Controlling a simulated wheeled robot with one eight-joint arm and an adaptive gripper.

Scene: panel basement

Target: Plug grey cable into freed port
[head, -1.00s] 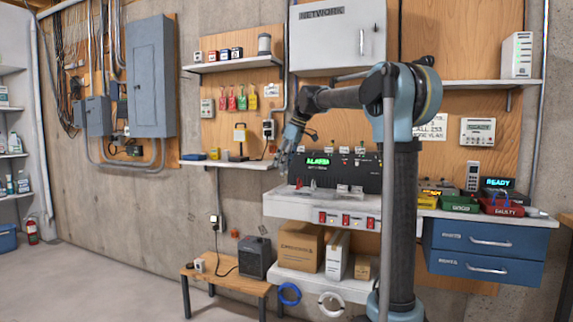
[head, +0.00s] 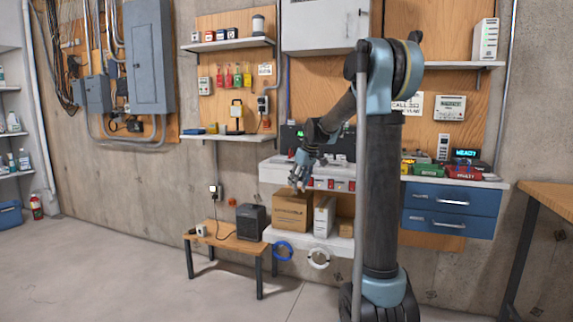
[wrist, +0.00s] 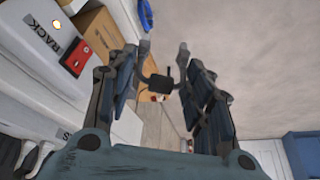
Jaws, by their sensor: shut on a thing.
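My gripper (head: 298,180) points down in front of the rack's white shelf front, just above the cardboard box. The black rack unit (head: 291,138) stands behind my arm and is mostly hidden. Its ports cannot be seen in either view. The gripper is apart from the unit, lower and nearer to me.
The white rack front (wrist: 45,95) with a red switch (wrist: 75,57) lies close at left in the wrist view. Below are a cardboard box (head: 291,213), a blue coil (head: 283,251) and a white coil (head: 319,259). A heater (head: 252,221) stands on a bench. Floor in front is clear.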

